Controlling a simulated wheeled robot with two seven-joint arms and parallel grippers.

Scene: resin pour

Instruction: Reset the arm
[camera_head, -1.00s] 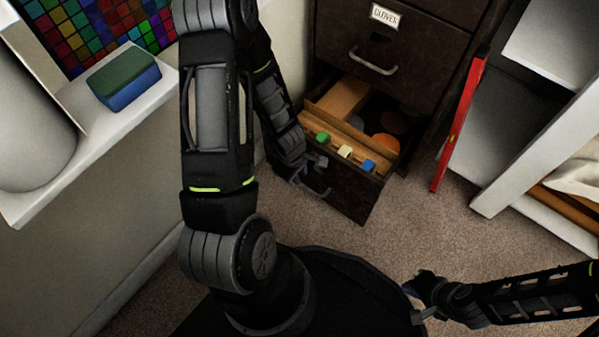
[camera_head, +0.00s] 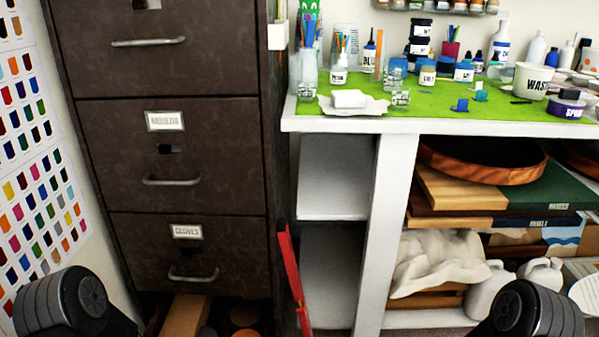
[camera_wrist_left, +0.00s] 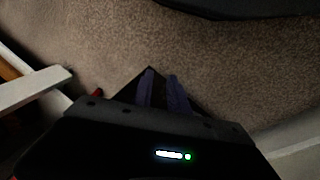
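In the left wrist view, my left gripper (camera_wrist_left: 160,82) points over the brown carpet. Its two dark purple fingers stand a little apart, with nothing visible held between them. A dark shape lies around and behind the fingers; I cannot tell what it is. In the head view, a rounded dark joint of my left arm (camera_head: 78,300) shows at the bottom left, and one of my right arm (camera_head: 527,312) at the bottom right. Neither gripper shows in the head view, and my right gripper is in no current view.
A white workbench (camera_head: 400,127) with a green mat (camera_head: 440,105) bears bottles and cups, with shelves below. Carpet (camera_wrist_left: 225,60) is partly clear.

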